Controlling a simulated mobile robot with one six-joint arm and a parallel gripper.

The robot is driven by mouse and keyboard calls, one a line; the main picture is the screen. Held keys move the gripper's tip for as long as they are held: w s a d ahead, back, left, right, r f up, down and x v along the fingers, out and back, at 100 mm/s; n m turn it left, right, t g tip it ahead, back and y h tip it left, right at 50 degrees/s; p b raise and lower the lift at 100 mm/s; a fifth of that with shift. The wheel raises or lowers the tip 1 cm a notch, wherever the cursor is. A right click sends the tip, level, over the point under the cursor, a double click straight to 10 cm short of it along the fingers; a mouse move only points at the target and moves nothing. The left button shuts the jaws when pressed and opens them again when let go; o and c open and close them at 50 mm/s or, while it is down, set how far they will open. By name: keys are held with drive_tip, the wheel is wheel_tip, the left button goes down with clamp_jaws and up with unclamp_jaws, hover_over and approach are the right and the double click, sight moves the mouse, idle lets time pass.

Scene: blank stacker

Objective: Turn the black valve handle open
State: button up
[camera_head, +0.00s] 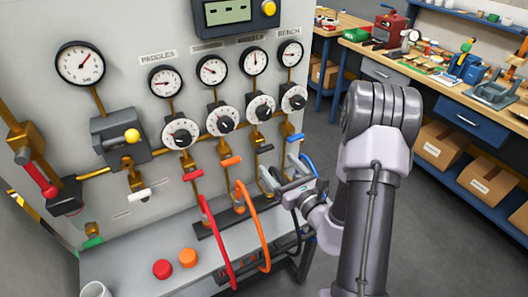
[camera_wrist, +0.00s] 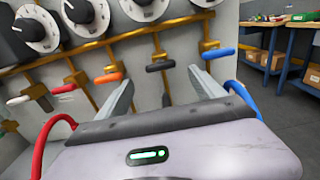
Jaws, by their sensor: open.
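The black valve handle (camera_head: 265,149) is a short bar set crosswise on a brass pipe low on the grey panel. It also shows in the wrist view (camera_wrist: 160,67), lying level, between the two fingers as seen from there. My gripper (camera_head: 278,166) is open and empty, in front of and a little below the black handle. In the wrist view its fingers (camera_wrist: 161,77) point at the panel, one on each side of the handle's line, with a gap to the handle that I cannot measure.
An orange handle (camera_wrist: 110,77) is left of the black one and a blue handle (camera_wrist: 217,53) is right. Red (camera_head: 216,245) and orange (camera_head: 262,228) hoses loop out left of my gripper. Dials and gauges sit above. A workbench (camera_head: 465,115) stands at the right.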

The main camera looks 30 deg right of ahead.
sight(266, 150)
drive_tip(key=w, duration=0.9)
drive_tip(key=shift+a+r, duration=0.15)
drive_tip(key=shift+c, duration=0.5)
drive_tip(key=c, duration=1.3)
drive_tip(key=shift+o, duration=0.2)
